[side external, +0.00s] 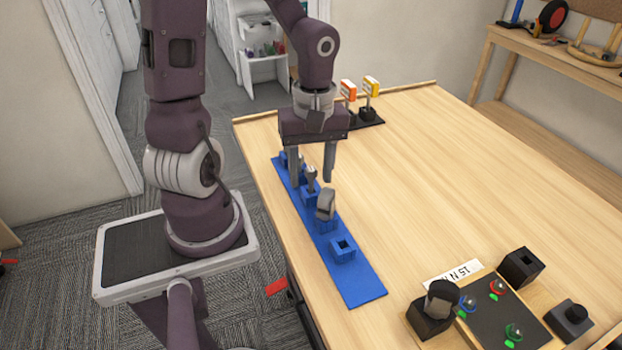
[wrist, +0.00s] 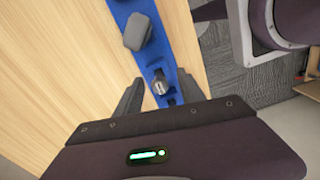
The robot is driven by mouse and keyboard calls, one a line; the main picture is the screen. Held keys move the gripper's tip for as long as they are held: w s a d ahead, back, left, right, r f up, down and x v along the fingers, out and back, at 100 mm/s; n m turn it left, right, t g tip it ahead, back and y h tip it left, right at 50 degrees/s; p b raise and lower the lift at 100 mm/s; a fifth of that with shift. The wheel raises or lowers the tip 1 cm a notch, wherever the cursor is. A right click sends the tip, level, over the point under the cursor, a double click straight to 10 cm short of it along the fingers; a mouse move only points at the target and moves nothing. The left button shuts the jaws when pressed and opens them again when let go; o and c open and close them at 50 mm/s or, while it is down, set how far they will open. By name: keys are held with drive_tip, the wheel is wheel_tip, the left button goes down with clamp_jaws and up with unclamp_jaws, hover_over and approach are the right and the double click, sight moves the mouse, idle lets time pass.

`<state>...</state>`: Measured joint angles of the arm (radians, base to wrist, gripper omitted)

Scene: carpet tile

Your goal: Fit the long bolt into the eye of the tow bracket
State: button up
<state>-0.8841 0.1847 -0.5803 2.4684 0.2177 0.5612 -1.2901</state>
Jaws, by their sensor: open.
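A long blue rack (side external: 360,285) lies along the table's left edge, with several raised square sockets. A slim grey bolt-like part (side external: 311,180) stands upright in one socket; it also shows in the wrist view (wrist: 160,88). My gripper (side external: 310,184) is open, fingers pointing down, one on each side of this part, with no clear contact. A larger grey-headed part (side external: 325,204) stands in the neighbouring socket, and in the wrist view (wrist: 137,32). I cannot tell for certain which part is the long bolt. I cannot clearly identify the tow bracket or its eye.
The rack's near socket (side external: 343,247) is empty. At the front right are a black block with a grey cylinder (side external: 442,297), an open black block (side external: 521,266), and a panel with coloured knobs (side external: 495,310). Orange and yellow-topped parts (side external: 371,88) stand behind. The table's middle is clear.

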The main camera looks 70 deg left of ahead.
clamp_jaws()
drive_tip(key=shift+r, duration=0.15)
wheel_tip(320, 180, up, 9)
drive_tip(key=shift+w+f, duration=0.1)
drive_tip(key=shift+w, duration=0.05)
drive_tip(key=w+d+r+m, duration=0.3)
drive_tip(key=w+d+r, duration=0.1)
drive_tip(key=w+d, duration=0.7)
drive_tip(key=s+d+f+m, duration=0.1)
drive_tip(key=s+d, duration=0.1)
drive_tip(key=d, duration=1.2)
drive_tip(key=s+d+f+m, duration=0.2)
drive_tip(key=s+d, duration=0.1)
drive_tip(key=d, duration=1.1)
drive_tip(key=shift+s+f, duration=0.15)
